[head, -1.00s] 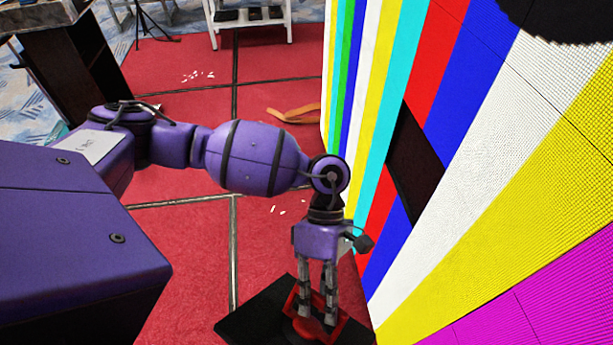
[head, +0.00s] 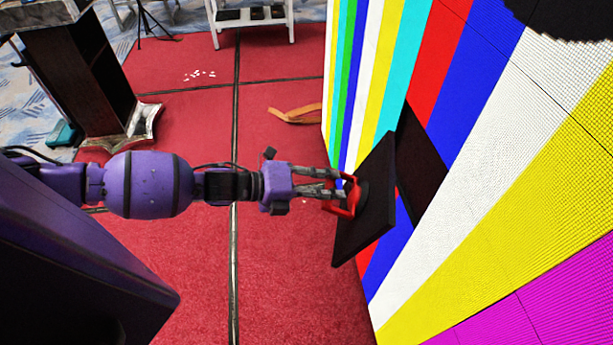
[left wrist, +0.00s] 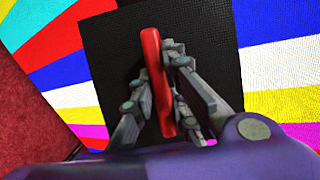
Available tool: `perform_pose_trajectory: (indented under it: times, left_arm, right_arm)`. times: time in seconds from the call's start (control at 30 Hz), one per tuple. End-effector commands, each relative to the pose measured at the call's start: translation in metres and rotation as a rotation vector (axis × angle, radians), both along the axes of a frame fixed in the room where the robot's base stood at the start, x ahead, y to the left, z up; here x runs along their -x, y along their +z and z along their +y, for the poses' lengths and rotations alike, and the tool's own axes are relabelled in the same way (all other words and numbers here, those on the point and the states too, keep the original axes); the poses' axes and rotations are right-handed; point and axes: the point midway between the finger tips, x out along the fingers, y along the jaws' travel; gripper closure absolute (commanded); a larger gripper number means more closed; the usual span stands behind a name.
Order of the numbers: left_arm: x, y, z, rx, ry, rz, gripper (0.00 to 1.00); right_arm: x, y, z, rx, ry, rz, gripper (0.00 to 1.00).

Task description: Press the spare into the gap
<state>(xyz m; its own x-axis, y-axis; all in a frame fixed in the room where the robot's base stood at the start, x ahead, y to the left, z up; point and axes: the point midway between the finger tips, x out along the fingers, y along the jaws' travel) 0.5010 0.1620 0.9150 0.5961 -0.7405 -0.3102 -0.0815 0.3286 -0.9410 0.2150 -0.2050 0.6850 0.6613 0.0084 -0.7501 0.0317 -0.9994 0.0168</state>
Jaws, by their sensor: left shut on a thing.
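The spare is a flat black square panel (head: 365,222) with a red handle (head: 349,197) on its back. My left gripper (head: 338,188) is shut on the red handle and holds the panel upright, facing the video wall. In the left wrist view the red handle (left wrist: 157,80) stands between my fingers (left wrist: 160,95), with the black panel (left wrist: 215,45) behind it. The gap (head: 420,165) is a dark opening in the wall, just right of the panel, which partly covers it. I cannot tell whether panel and wall touch. My right gripper is not in view.
The video wall (head: 480,90) with coloured stripes fills the right side. A dark lectern (head: 85,75) stands at the far left and a white stand (head: 250,22) at the back. An orange strap (head: 296,115) and white scraps lie on the red floor, which is otherwise open.

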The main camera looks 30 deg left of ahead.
Motion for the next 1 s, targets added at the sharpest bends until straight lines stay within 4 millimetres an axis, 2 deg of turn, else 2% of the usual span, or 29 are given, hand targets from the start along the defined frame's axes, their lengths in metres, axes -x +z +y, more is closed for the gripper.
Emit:
perform_pose_trajectory:
  times: [0.1, 0.2, 0.33, 0.67, 1.0]
  left_arm:
    - [-0.017, -0.018, 0.035, 0.092, 0.169, -0.019, 1.0]
    - [-0.03, -0.028, 0.058, 0.161, 0.271, -0.061, 1.0]
    - [-0.036, -0.036, 0.071, 0.249, 0.327, -0.113, 1.0]
    - [-0.039, -0.036, 0.067, 0.321, 0.327, -0.154, 1.0]
    - [-0.05, -0.036, 0.05, 0.321, 0.327, -0.151, 1.0]
  right_arm:
    - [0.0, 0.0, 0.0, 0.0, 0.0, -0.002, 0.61]
    - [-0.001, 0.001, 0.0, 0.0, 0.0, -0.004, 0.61]
    - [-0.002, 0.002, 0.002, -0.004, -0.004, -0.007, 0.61]
    - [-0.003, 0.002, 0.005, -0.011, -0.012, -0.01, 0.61]
    - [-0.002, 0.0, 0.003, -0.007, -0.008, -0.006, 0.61]
